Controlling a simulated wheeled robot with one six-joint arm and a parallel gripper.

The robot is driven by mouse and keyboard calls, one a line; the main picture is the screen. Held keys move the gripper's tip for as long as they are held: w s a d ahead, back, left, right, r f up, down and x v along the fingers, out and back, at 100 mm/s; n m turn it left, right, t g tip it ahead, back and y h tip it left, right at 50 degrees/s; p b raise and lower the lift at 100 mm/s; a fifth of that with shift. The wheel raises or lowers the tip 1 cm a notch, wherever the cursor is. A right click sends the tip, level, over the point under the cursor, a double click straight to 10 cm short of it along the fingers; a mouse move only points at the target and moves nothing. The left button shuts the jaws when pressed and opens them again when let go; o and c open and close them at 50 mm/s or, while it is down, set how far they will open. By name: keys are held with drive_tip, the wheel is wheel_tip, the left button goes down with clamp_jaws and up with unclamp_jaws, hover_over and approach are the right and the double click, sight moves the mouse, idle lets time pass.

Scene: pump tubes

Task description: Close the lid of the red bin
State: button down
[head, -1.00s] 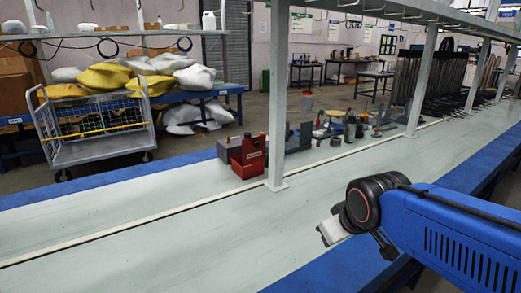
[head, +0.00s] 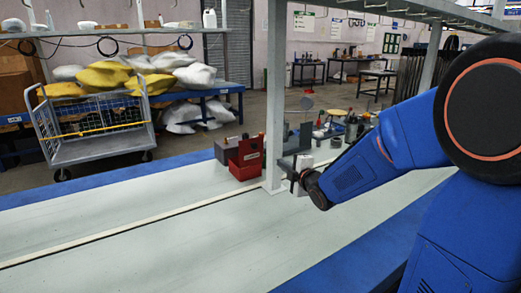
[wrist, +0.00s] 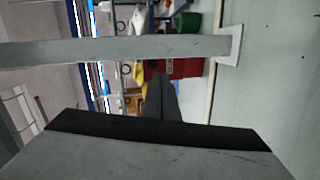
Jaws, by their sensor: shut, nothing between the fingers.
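The red bin (head: 246,160) stands on the pale bench top, just left of a grey upright post. A taller red part rises at its right side; I cannot tell for sure whether this is the raised lid. In the wrist view, turned sideways, the red bin (wrist: 186,68) shows beyond the post and is partly hidden by the post and my fingers. My gripper (wrist: 162,82) is shut and empty, its dark fingers together. In the head view my gripper (head: 297,168) is right of the post, apart from the bin.
The grey post (head: 274,105) stands between my gripper and the red bin. A grey box (head: 226,150) is behind the bin. Several small tools and bottles (head: 350,128) stand farther right. The bench top (head: 130,230) is clear to the left and in front.

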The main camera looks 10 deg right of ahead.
sight(255, 146)
drive_tip(key=w+a+n, duration=0.1)
drive_tip(key=w, duration=0.4)
drive_tip(key=w+a+n+y, duration=0.1)
drive_tip(key=w+a, duration=0.1)
drive_tip(key=w, duration=0.3)
drive_tip(key=w+a+n+t+y, duration=0.1)
drive_tip(key=w+a, duration=0.1)
drive_tip(key=w, duration=0.4)
drive_tip(key=shift+w+a+f, duration=0.1)
drive_tip(key=shift+f, duration=0.15)
